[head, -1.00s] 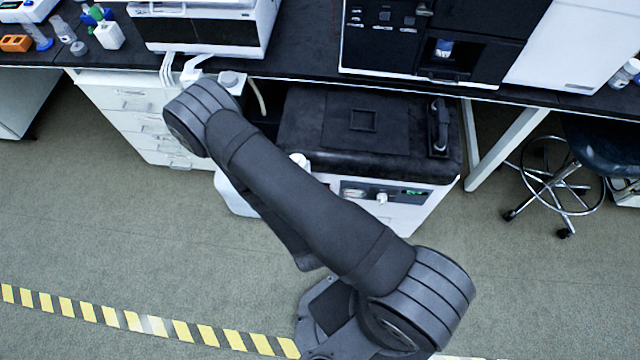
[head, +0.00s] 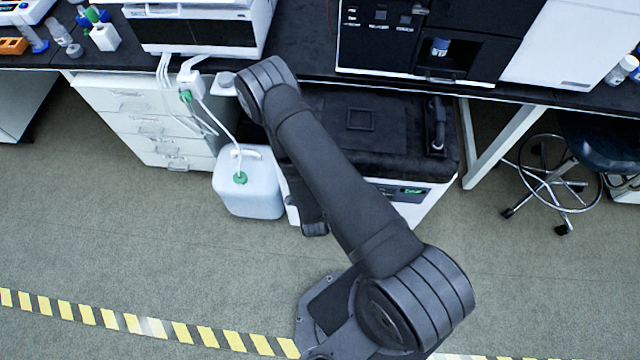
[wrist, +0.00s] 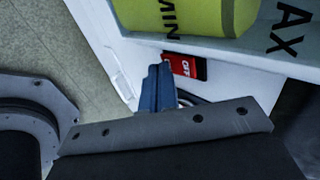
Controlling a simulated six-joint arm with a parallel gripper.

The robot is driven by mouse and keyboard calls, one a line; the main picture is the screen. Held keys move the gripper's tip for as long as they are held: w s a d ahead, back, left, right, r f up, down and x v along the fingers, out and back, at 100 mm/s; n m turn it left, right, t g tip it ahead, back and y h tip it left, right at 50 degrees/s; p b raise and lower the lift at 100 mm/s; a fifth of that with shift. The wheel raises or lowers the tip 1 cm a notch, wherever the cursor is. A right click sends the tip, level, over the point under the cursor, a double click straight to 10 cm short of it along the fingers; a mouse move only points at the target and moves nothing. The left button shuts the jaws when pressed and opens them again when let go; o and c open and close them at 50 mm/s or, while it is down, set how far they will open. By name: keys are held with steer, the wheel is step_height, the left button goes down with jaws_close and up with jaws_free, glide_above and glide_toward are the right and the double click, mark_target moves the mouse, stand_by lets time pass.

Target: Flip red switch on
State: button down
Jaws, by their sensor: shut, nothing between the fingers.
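The red switch (wrist: 185,67), with white lettering on it, sits on a white panel in the wrist view. My gripper (wrist: 158,72) is shut, its blue fingers together and empty. The fingertips appear just left of the switch; I cannot tell whether they touch it. In the head view my arm hides the switch and my gripper. The white unit (head: 420,206) that seems to carry the panel stands under the bench, partly behind my arm.
In the head view a white jug (head: 248,190) with a green cap stands on the floor left of my arm. Open floor lies in front.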

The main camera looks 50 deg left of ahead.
steer(key=shift+w+a+f, duration=0.1)
steer(key=shift+w+a, duration=0.05)
stand_by(0.3)
steer(key=shift+r, duration=0.85)
